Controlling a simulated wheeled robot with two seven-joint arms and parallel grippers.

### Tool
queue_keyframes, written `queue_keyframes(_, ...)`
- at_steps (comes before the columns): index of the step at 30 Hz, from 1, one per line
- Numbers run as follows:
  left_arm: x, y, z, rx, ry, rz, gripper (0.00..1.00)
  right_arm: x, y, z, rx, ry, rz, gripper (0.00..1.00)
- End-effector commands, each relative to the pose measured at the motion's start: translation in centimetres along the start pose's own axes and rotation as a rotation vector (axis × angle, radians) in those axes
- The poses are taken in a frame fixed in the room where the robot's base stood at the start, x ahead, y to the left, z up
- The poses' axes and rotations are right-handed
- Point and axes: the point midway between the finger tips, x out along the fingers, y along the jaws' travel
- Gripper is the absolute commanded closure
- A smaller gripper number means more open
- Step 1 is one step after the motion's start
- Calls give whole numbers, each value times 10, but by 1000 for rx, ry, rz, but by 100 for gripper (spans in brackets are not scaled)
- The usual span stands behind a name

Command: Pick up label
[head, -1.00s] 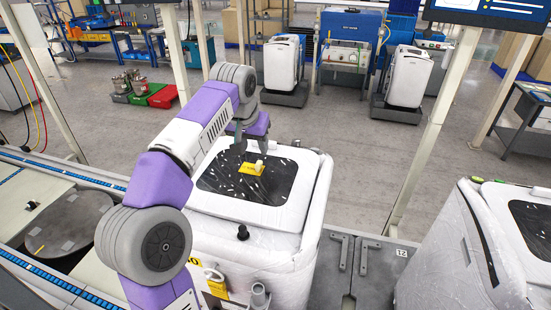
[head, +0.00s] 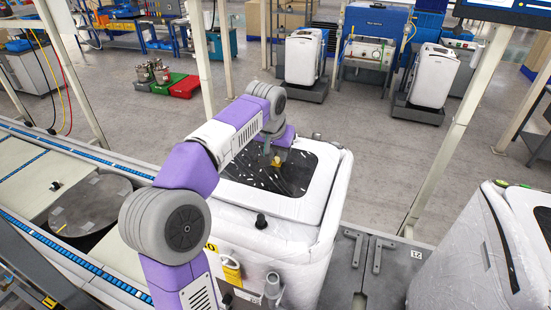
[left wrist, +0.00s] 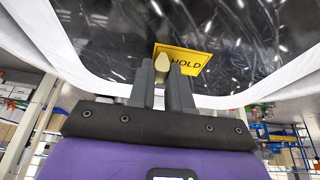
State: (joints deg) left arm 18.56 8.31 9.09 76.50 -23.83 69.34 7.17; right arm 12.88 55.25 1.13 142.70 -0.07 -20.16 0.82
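The label is a small yellow plate with dark lettering, of which "HOLD" reads in the left wrist view (left wrist: 190,58). A pale tan grip stands up from it. In the head view the label (head: 277,161) is partly hidden by my left gripper (head: 272,158), over the dark glass lid of a white wrapped appliance (head: 285,235). In the left wrist view the two grey fingers of this gripper (left wrist: 162,72) are close together with the tan grip between them. Whether the label touches the lid I cannot tell. My right gripper is in neither view.
A second wrapped appliance (head: 450,250) stands to the right, with a frame post (head: 450,130) between. A conveyor (head: 60,170) with a round dark plate (head: 90,205) lies to the left. Open floor (head: 385,150) extends behind.

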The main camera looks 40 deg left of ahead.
Motion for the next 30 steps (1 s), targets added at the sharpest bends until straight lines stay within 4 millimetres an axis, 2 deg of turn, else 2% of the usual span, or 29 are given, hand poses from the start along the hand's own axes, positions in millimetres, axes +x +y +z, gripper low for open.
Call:
queue_keyframes(1, 0, 0, 0, 0, 0, 0, 90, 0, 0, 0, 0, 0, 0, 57)
queue_keyframes(3, 0, 0, 0, 0, 0, 0, 100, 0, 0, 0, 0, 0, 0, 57)
queue_keyframes(17, -3, 0, -2, 0, 2, 0, 100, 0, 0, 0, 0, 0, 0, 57)
queue_keyframes(23, -17, 1, -8, 1, 3, 1, 100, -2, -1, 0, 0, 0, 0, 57)
queue_keyframes(27, -35, 1, -15, 0, 4, 1, 100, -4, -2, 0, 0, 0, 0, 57)
queue_keyframes(30, -38, 0, 5, 1, 2, -1, 100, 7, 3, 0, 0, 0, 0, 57)
